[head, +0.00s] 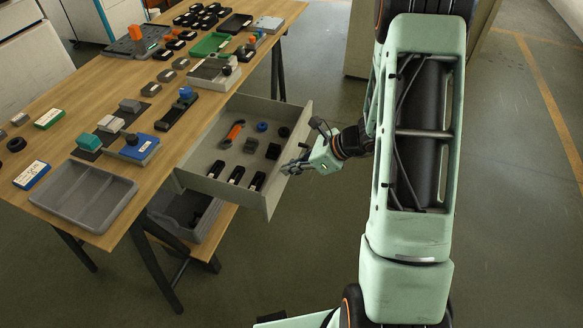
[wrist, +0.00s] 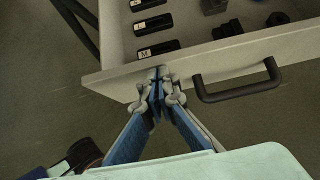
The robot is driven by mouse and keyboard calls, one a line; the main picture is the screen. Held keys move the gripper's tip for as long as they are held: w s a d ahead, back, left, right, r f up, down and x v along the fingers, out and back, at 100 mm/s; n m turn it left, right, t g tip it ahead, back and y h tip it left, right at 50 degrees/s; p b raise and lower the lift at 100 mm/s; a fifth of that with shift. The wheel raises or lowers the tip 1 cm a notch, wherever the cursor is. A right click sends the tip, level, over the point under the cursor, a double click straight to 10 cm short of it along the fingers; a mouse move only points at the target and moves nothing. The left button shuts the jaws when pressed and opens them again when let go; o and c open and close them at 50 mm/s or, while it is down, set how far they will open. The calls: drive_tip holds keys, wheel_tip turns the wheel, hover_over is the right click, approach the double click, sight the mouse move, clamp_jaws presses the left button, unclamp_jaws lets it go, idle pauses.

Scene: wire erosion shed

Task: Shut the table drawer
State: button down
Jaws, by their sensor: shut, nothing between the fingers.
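The table drawer (head: 292,149) is pulled out from under the wooden table, with its front panel facing my arm. Its front and dark bar handle (wrist: 237,88) show in the wrist view. My gripper (head: 290,170) is shut and empty, at the outer face of the drawer front. In the wrist view my gripper (wrist: 157,77) has its fingertips at the drawer front (wrist: 115,83), left of the handle. The fingertips look close to or against the panel; I cannot tell if they touch.
The drawer holds black labelled blocks (head: 236,175), an orange tool (head: 233,133) and small dark parts. The table (head: 129,185) carries a grey tray (head: 82,199) and many small items. A grey bin (head: 184,213) sits on the shelf below. Floor beside the drawer is clear.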

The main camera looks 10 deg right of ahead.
drive_tip(key=w+a, duration=0.6)
drive_tip(key=a, duration=0.4)
drive_tip(key=w+a, duration=0.6)
drive_tip(key=a, duration=0.5)
drive_tip(key=shift+w+a, duration=0.25)
drive_tip(key=shift+a, duration=0.05)
